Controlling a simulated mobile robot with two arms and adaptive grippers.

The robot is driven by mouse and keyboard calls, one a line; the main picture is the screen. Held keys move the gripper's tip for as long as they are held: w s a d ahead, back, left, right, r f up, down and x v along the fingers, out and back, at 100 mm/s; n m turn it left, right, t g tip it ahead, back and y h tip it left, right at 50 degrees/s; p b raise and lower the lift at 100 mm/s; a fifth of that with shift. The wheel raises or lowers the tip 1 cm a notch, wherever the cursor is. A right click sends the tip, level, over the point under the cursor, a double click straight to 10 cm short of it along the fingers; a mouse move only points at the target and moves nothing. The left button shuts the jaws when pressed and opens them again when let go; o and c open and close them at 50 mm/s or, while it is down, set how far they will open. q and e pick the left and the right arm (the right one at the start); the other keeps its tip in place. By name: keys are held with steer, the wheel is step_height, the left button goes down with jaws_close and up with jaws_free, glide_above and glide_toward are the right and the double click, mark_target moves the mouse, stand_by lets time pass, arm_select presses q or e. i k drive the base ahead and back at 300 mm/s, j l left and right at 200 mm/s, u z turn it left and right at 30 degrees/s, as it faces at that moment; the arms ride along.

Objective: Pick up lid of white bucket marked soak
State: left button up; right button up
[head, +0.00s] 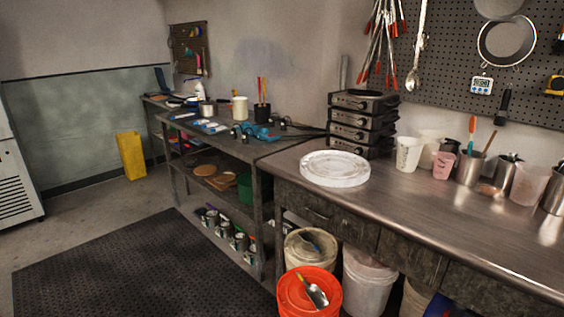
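A round white lid-like disc (335,168) lies flat on the metal counter, near its front left corner. Below the counter stand a whitish bucket with a beige top (298,252) and a translucent white bucket (367,285). The dark counter edge hides the top of the translucent bucket. I cannot read a "soak" mark on any of them. Neither of my grippers is in view.
An orange bucket (290,296) with a metal scoop (316,294) on it stands in front. Stacked dark units (362,122) and several cups are at the counter's back. A dark mat (140,265) covers the open floor at left. The counter (440,222) is clear in front.

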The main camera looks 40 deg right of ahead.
mark_target(335, 168)
steer(key=z, duration=3.9)
steer(key=u, duration=2.25)
steer(key=j+u, duration=0.1)
steer(key=j, duration=0.2)
steer(key=i+j+u, duration=0.15)
steer(key=j, duration=0.15)
steer(key=i+j+u, duration=0.1)
steer(key=j, duration=0.15)
